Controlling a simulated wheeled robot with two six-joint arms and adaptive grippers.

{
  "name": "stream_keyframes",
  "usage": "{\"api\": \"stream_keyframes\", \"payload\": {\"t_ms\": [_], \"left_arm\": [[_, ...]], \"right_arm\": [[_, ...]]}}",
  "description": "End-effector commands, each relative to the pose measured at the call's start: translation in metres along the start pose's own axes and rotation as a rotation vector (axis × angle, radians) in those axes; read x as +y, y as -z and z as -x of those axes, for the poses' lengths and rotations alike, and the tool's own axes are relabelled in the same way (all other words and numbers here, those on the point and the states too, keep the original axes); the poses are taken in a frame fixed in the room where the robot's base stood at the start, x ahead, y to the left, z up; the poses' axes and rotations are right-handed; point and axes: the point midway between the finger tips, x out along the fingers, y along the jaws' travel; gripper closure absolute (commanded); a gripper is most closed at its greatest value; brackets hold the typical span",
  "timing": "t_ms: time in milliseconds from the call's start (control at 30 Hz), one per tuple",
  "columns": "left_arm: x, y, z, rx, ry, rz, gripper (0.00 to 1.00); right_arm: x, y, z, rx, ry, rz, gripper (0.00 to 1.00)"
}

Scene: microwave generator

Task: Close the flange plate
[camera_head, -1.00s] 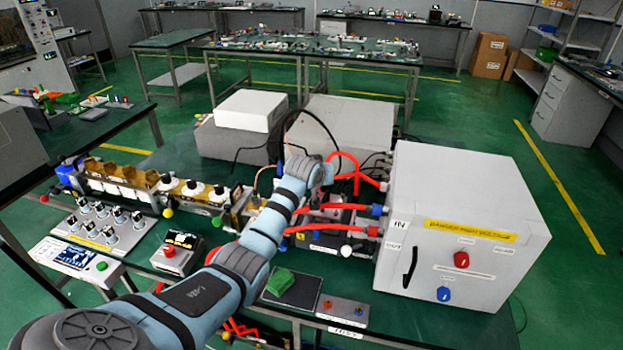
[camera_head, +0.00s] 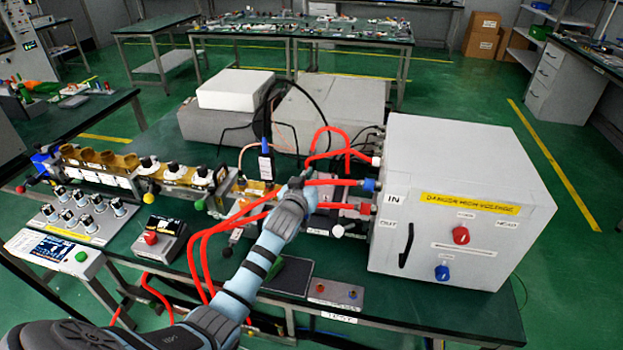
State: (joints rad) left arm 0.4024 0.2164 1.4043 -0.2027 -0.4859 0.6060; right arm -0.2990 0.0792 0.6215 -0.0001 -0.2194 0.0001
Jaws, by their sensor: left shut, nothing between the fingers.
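My left arm reaches in from the bottom left, and its gripper (camera_head: 309,177) is by the red hoses at the middle of the bench. The gripper is small in the picture, its fingers are shut, and it looks empty. A brass-coloured waveguide assembly (camera_head: 262,194) sits just left of the gripper, partly behind my wrist and the hoses. I cannot clearly make out the flange plate or whether it stands open or shut; it may be in this partly hidden part. My right gripper is not in view.
Red hoses (camera_head: 205,262) loop left of my forearm and others run to the large white high-voltage box (camera_head: 455,250) on the right. A black cable (camera_head: 268,115) rises behind the gripper.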

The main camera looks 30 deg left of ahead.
Motion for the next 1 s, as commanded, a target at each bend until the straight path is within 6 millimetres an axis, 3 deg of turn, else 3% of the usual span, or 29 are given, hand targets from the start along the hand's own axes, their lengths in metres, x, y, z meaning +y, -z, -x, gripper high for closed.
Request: {"api": "stream_keyframes", "payload": {"t_ms": [367,467,667,800,1000], "left_arm": [[0.001,0.004,0.001,-0.001,0.0,0.0,1.0],[0.002,0.014,0.002,-0.001,-0.001,-0.001,1.0],[0.009,0.051,0.01,-0.002,-0.009,-0.003,1.0],[0.008,0.043,0.058,-0.002,-0.011,-0.004,1.0],[0.007,0.042,0.099,-0.003,-0.01,-0.003,1.0]], "right_arm": [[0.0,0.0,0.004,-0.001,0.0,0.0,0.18],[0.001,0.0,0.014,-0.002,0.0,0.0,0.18],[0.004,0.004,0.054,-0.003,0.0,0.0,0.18],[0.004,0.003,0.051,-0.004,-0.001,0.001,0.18],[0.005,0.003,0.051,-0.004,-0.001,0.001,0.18]]}}
